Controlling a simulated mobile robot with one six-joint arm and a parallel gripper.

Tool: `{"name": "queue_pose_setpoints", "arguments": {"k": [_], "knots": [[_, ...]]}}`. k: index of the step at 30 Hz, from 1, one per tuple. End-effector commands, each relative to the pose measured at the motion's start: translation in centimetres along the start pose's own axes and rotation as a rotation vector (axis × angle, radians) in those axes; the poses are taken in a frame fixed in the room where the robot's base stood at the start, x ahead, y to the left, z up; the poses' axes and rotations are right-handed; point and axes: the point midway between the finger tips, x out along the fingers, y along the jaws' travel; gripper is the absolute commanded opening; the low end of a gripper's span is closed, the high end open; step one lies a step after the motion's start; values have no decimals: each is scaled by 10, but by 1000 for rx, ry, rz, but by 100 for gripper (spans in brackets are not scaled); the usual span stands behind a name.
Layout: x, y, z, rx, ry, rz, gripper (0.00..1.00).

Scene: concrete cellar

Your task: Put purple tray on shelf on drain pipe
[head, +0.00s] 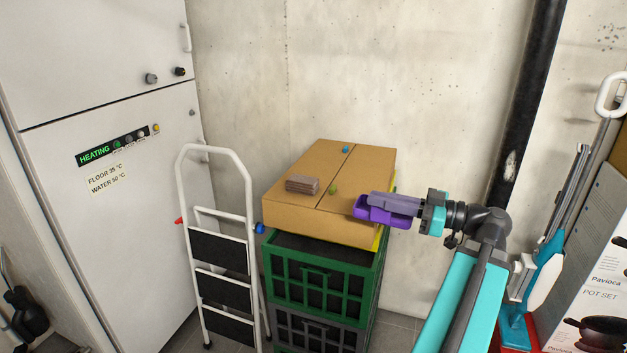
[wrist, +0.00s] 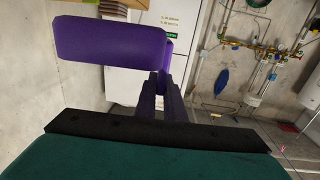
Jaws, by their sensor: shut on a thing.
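The purple tray (head: 385,216) is held in my gripper (head: 373,202), in front of the right side of the cardboard box in the head view. The jaws are shut on it, and they hide part of it. In the wrist view the tray (wrist: 110,40) fills the upper left, with my gripper (wrist: 164,88) below its right end. A black drain pipe (head: 525,90) runs down the wall at the right of the head view, behind my arm. I see no shelf on the visible part of the pipe.
A cardboard box (head: 295,214) with small things on top lies on a green crate (head: 322,292). A white step ladder (head: 183,200) and a white heating cabinet (head: 100,190) stand left. Pot set boxes (head: 603,265) and a long-handled cleaner (head: 548,262) stand right.

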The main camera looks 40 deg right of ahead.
Motion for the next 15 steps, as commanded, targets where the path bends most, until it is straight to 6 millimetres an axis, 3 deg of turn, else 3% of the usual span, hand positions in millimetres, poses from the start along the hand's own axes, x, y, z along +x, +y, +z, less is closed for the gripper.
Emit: {"name": "queue_pose_setpoints", "arguments": {"k": [8,15], "knots": [[7,-2,0,0,0,-13,0],[38,-11,7,1,0,-75,0]]}}
